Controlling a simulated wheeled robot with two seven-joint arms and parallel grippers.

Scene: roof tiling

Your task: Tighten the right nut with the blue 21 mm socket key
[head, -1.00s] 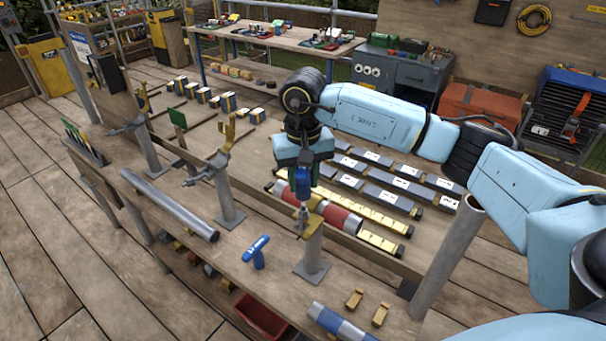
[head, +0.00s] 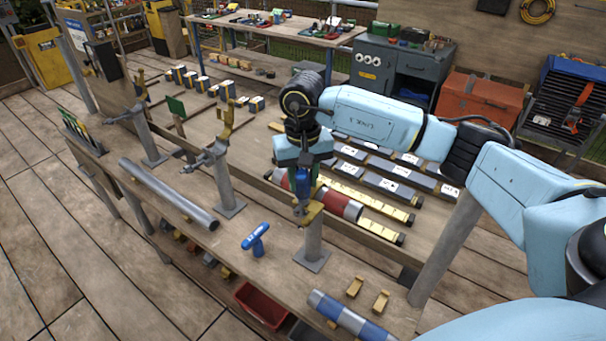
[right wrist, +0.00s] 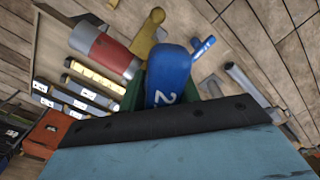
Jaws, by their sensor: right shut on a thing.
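My right gripper (head: 302,166) is shut on a blue socket key (head: 303,182), holding it upright with its shaft downward. In the right wrist view, the blue key (right wrist: 172,76) shows part of a number starting with 2. The key's lower end is at a yellow bracket (head: 314,205) on top of a grey post (head: 313,238). The nut there is hidden or too small to tell, and I cannot tell whether the socket is seated on it. My left gripper is not in view.
A red and grey cylinder (head: 340,203) lies behind the post. A grey pipe (head: 165,192) lies at left, near more posts with yellow brackets (head: 228,118).

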